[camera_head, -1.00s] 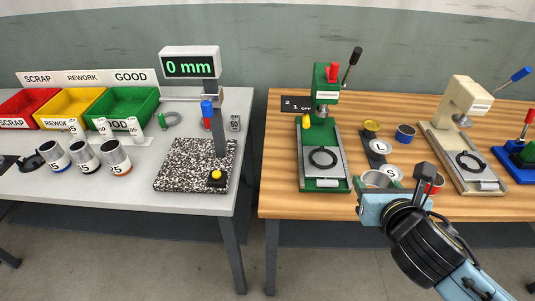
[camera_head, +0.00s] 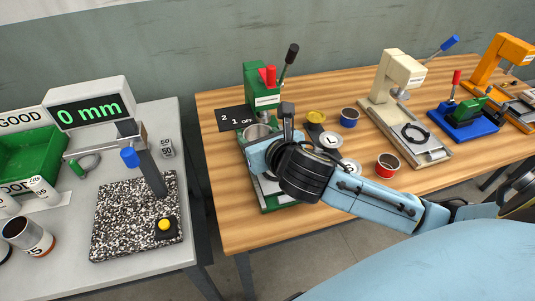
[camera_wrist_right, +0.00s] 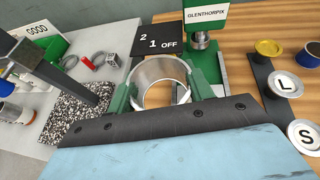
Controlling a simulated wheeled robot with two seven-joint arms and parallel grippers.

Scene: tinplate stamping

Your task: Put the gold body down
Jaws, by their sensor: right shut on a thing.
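My right gripper (camera_head: 262,141) is shut on an open round tin body (camera_head: 257,131). In the right wrist view the green fingers (camera_wrist_right: 163,88) grip the body (camera_wrist_right: 160,70) from both sides. Its visible wall looks silver-grey; I see no clear gold on it. The gripper and body are over the bed of the green press (camera_head: 262,86), in front of its column. The arm hides much of the press bed, and I cannot tell whether the body touches it. My left gripper is not in view.
A black strip holds a gold cup (camera_head: 316,117) and discs marked L (camera_head: 331,140) and S. Blue (camera_head: 349,117) and red-banded (camera_head: 387,165) tins stand nearby. A cream press (camera_head: 398,82) stands to the right. A gauge (camera_head: 91,112) and speckled plate (camera_head: 118,222) are left, across a gap.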

